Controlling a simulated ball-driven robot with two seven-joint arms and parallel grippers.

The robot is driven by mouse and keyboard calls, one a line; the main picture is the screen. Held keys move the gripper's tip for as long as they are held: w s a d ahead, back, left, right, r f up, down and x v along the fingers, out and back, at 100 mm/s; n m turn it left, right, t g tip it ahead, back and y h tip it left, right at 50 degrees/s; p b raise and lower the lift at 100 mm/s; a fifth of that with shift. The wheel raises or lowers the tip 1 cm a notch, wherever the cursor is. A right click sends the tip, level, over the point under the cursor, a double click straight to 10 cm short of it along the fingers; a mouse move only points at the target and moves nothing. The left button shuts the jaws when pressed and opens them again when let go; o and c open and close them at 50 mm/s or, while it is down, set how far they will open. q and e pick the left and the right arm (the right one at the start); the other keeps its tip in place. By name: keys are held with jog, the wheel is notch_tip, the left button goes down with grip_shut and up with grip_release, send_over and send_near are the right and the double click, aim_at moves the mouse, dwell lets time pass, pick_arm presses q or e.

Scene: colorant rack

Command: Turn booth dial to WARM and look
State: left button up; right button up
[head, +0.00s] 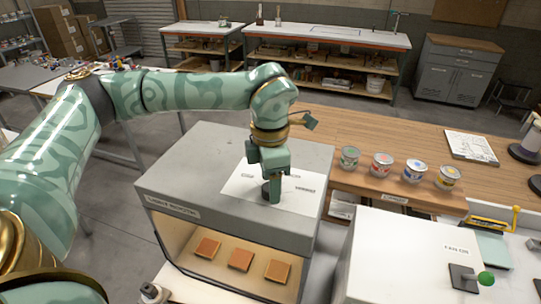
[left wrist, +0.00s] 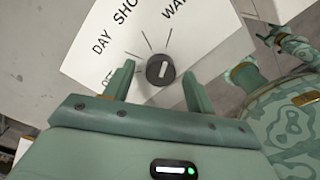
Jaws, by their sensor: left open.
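The booth dial (left wrist: 160,70) is a dark round knob with a white mark, on a white label plate (head: 240,185) on top of the grey booth (head: 180,165). In the left wrist view the plate reads DAY, SHO and WA, partly cut off, with tick lines around the knob. The white mark points roughly up in that view, and I cannot tell exactly which tick it meets. My left gripper (left wrist: 158,87) is open, with one finger on each side of the knob. In the head view the gripper (head: 271,192) points down at the dial and partly hides it.
Three orange-brown tiles (head: 240,259) lie inside the warmly lit booth. Several paint cans (head: 382,164) stand on the wooden counter (head: 345,130) to the right. A white box (head: 390,260) with a green-knobbed lever (head: 486,278) is at the front right.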

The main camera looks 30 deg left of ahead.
pick_arm(q)
notch_tip(320, 180, up, 16)
jog(key=shift+w+f+b, duration=0.15)
jog(key=shift+f+b, duration=0.05)
jog(key=shift+b, duration=0.1)
jog(key=shift+a+f, duration=0.1)
dwell(0.3)
